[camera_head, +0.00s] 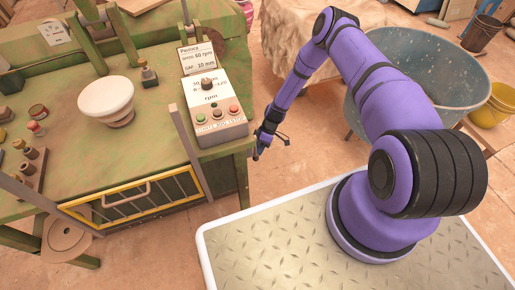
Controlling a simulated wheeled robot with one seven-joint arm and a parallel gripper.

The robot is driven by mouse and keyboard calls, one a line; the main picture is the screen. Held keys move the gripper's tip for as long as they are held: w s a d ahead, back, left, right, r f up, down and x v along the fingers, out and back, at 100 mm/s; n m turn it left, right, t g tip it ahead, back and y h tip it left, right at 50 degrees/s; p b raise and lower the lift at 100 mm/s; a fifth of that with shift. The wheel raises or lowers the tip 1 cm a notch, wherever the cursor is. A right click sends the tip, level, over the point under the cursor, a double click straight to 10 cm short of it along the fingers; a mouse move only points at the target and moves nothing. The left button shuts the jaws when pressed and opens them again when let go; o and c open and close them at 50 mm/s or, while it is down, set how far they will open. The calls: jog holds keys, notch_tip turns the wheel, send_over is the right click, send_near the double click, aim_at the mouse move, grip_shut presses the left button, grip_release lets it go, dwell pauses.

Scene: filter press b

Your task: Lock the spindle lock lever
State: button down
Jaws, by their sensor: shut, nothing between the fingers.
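A small upright fitting (148,75) with a dark base and a pale top stands on the green bench behind the white wheel-like bowl (106,96). It may be the spindle lock lever, but it is too small to tell, and I cannot tell its position. My gripper (257,155) hangs pointing down, just right of the bench's right edge and the control box. It is shut and empty, apart from the bench and from this fitting.
A control box (215,125) with a dial and coloured buttons sits at the bench's right edge, with a card (197,58) behind it. A yellow-framed guard (135,198) spans the bench front. A large grey tub (425,85) stands behind my arm. Small pots and cylinders line the left.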

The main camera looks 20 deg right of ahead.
jog(key=s+r+m+g+y, duration=0.3)
jog(key=s+r+m+g, duration=0.2)
jog(key=s+g, duration=0.6)
jog(key=shift+s+r, duration=0.5)
jog(key=shift+r, duration=0.5)
jog(key=shift+s, duration=0.1)
